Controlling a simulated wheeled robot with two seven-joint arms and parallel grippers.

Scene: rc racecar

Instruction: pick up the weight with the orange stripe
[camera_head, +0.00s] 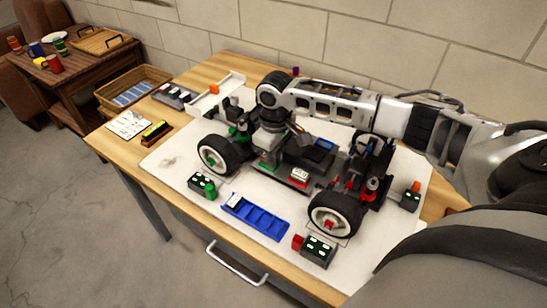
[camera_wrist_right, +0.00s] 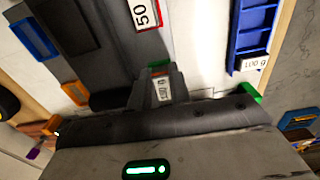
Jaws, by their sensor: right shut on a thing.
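My right gripper (camera_head: 268,150) reaches down over the middle of the car chassis (camera_head: 325,178), between the wheels. In the right wrist view its fingers (camera_wrist_right: 160,88) are shut on a small weight (camera_wrist_right: 163,91) with a white label and an orange stripe at its top edge. The fingers hide most of it, and I cannot tell whether it touches the chassis. Another weight, with a red edge and marked 50 (camera_wrist_right: 145,13), lies on the chassis just beyond; it also shows in the head view (camera_head: 298,176). My left gripper is not in view.
A blue compartment tray (camera_head: 255,216) lies in front of the car on the white mat (camera_head: 175,165). Dark blocks with green parts (camera_head: 203,186) and red parts (camera_head: 318,250) stand near the wheels. A wicker basket (camera_head: 133,88) and a side table are at left. A block wall is behind.

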